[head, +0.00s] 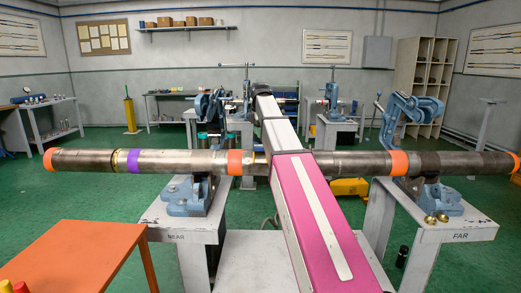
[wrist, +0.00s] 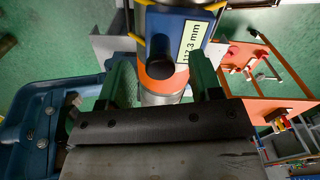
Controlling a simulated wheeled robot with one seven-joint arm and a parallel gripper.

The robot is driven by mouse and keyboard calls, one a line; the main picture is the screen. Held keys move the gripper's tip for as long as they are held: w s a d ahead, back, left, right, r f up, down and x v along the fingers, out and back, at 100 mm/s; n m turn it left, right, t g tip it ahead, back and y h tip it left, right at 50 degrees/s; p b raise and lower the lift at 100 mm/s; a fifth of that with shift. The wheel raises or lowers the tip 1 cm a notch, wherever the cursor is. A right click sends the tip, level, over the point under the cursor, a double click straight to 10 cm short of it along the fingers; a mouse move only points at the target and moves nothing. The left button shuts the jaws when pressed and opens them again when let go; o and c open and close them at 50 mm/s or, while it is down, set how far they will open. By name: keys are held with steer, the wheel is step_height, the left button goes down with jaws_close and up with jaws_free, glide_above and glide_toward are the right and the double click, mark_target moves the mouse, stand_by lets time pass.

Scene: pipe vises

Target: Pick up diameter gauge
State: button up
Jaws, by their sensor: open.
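The diameter gauge (wrist: 180,32) shows in the wrist view as a blue body with yellow edges, a black round knob and a display reading 117.3 mm. It is at the pipe (wrist: 160,98), near an orange band (wrist: 162,80); I cannot tell whether it touches the pipe. My gripper (wrist: 162,62) is open, its two green fingers apart on either side of the orange band in the picture. The gauge's body is just beyond and between the fingertips. In the head view I cannot make out the gauge; my arm covers the middle of the pipe.
The long pipe (head: 335,164) rests across blue vises on the NEAR stand (head: 185,236) and FAR stand (head: 460,235). A blue vise (wrist: 40,125) is close left in the wrist view. An orange table (head: 75,255) is at lower left; it shows with red items at right (wrist: 262,82).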

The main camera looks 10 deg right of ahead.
step_height(320, 180, down, 3)
steer(key=shift+r, duration=0.2)
jaws_close()
steer(key=shift+r, duration=0.1)
